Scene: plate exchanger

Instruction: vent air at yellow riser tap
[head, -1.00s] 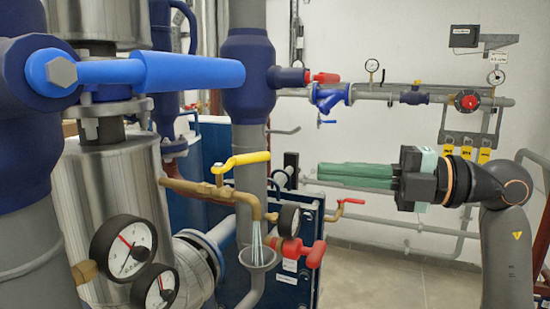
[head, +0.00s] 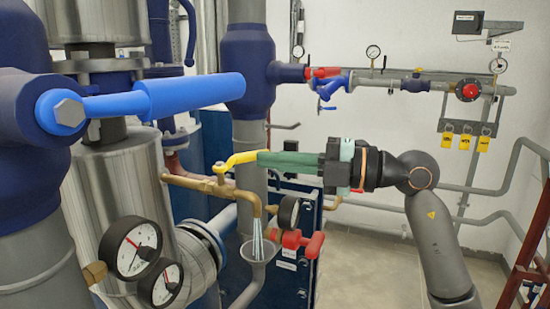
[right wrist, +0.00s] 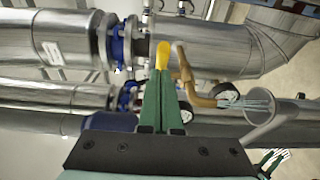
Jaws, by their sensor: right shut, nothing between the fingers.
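The yellow riser tap has a yellow lever (head: 238,158) on a brass pipe, and water runs from its bent spout (head: 256,207) into a grey funnel (head: 257,250). My right gripper (head: 262,158) comes in from the right with its green fingers shut and nothing between them. Its fingertips are at the lever's outer end and seem to cover part of it; contact is not certain. In the right wrist view, the yellow lever (right wrist: 162,56) shows just beyond the fingertips (right wrist: 161,78), and the funnel (right wrist: 292,108) is at the right.
A large blue lever (head: 185,97) juts across the left foreground above two pressure gauges (head: 131,249). Wall pipework with a blue valve (head: 328,85) runs behind.

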